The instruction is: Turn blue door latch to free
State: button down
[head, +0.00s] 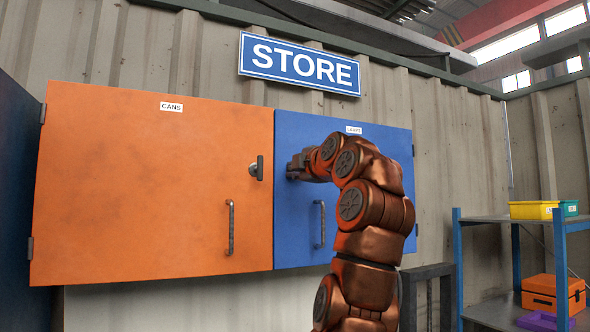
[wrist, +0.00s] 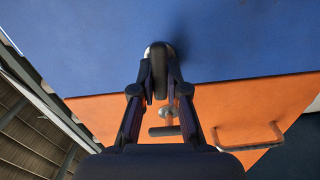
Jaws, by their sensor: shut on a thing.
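The blue door (head: 300,232) is closed on the right half of the store cabinet, with a vertical handle (head: 320,224). My gripper (wrist: 160,78) is shut on the blue door latch (wrist: 159,60), whose dark lever and rounded metal part show between the fingers in the wrist view. The lever appears to lie crosswise to the seam between the doors. In the head view my gripper (head: 294,170) is against the blue door's upper left, and the latch is mostly hidden.
The closed orange door (head: 130,190) is beside it, with its own latch (head: 257,168) upright and a handle (head: 230,228). A blue-posted shelf (head: 490,219) with a yellow bin (head: 532,210) and an orange box (head: 552,293) stands at right.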

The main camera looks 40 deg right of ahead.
jog(key=shift+f+n, duration=0.1)
jog(key=shift+n, duration=0.4)
jog(key=c, duration=1.2)
grip_release()
jog(key=shift+o, duration=0.2)
jog(key=v, duration=1.2)
jog(key=shift+w+a, duration=0.1)
